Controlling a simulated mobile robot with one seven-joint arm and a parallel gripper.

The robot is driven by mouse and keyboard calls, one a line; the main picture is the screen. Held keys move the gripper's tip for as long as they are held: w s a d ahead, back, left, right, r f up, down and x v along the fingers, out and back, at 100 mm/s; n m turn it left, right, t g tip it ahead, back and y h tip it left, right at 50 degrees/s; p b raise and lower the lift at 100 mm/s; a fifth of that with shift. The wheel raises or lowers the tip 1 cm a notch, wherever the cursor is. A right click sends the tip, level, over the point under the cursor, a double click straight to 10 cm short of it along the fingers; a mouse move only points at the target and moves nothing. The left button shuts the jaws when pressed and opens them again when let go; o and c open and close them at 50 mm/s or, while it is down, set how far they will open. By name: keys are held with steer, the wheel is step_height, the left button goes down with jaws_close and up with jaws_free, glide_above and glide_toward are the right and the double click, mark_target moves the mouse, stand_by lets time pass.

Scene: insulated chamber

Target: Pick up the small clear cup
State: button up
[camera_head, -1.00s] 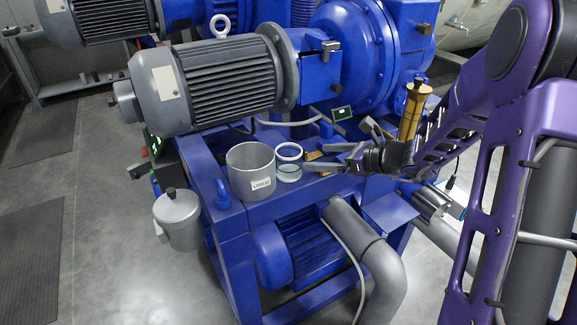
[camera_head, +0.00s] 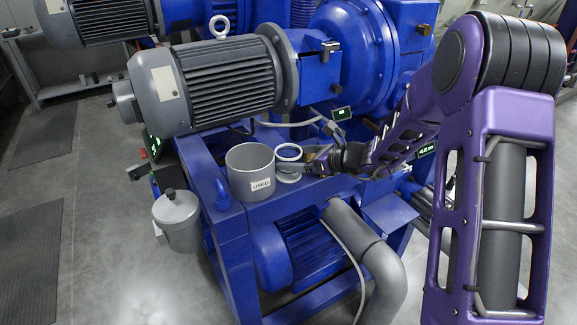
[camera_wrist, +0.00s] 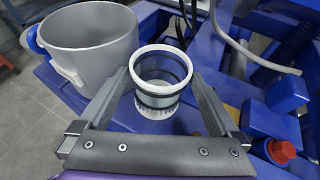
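The small clear cup (camera_head: 288,168) stands on the blue machine frame, just right of a grey pot. It has a white rim and see-through walls. In the wrist view the clear cup (camera_wrist: 162,82) is upright between the two fingers of my gripper (camera_wrist: 162,92), with the left finger by its left side and the right finger by its right side. The fingers are spread apart; I cannot tell whether either touches the cup. In the head view my gripper (camera_head: 304,164) reaches the cup from the right and partly covers its side.
The grey labelled pot (camera_head: 251,172) stands close left of the cup, and its wall (camera_wrist: 85,58) is near my left finger. A large grey motor (camera_head: 215,82) overhangs behind. A red-capped part (camera_wrist: 281,151) lies right of my gripper. A grey can (camera_head: 178,219) hangs lower left.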

steer(key=c, duration=1)
steer(key=shift+c, duration=0.2)
steer(key=shift+r, duration=0.15)
step_height(320, 180, up, 18)
steer(key=p, duration=0.3)
